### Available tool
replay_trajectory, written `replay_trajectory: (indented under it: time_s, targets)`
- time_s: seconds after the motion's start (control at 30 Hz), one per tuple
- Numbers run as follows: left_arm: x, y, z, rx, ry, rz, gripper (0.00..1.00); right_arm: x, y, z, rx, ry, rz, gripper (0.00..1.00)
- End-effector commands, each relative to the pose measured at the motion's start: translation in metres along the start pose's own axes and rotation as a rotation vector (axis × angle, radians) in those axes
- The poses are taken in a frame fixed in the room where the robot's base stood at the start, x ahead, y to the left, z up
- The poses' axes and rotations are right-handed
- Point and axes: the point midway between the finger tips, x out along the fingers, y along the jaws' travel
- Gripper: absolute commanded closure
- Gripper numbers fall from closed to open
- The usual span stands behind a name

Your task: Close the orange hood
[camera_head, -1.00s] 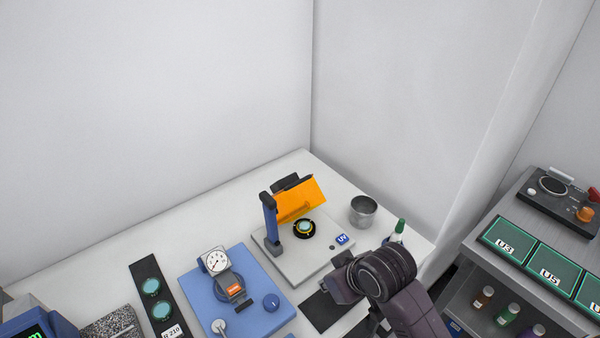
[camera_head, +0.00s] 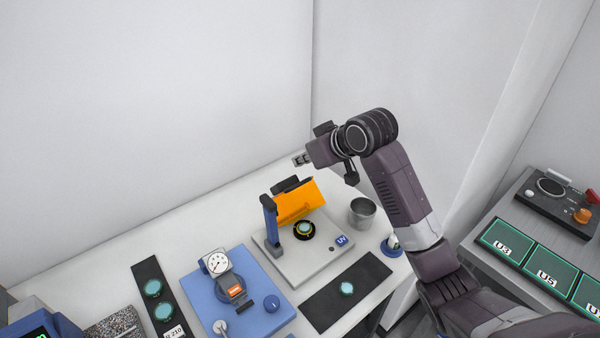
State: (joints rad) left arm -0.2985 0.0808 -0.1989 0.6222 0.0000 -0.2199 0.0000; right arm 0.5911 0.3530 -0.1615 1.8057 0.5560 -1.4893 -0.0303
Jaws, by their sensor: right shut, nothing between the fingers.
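The orange hood (camera_head: 299,202) is tilted up at the back of a light grey UV base plate (camera_head: 287,265). A blue post (camera_head: 270,220) stands at its left. Below the raised hood, a round greenish optic sits in a black and yellow holder (camera_head: 304,229) on the plate. My right gripper (camera_head: 300,160) is above and behind the hood, pointing left; it is shut and holds nothing. It looks apart from the hood. My left gripper is not in view.
A metal cup (camera_head: 362,212) stands right of the plate, with a small bottle (camera_head: 391,244) near it. A black mat (camera_head: 330,309) with a round optic lies in front. A blue dial gauge stand (camera_head: 259,316) is at the left. White walls are close behind.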

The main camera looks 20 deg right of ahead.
Motion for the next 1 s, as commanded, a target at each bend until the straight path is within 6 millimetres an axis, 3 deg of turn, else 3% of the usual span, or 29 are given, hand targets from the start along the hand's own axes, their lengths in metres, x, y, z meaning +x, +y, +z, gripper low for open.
replay_trajectory:
  time_s: [0.27,0.6,1.0]
  targets:
    - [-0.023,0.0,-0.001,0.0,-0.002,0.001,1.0,0.055,-0.001,-0.001,0.001,-0.005,-0.002,1.0]
    - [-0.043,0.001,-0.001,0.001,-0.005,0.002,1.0,0.043,0.0,0.034,-0.001,-0.001,0.0,1.0]
    - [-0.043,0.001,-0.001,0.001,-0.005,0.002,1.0,0.043,0.0,0.038,-0.002,0.0,0.0,1.0]
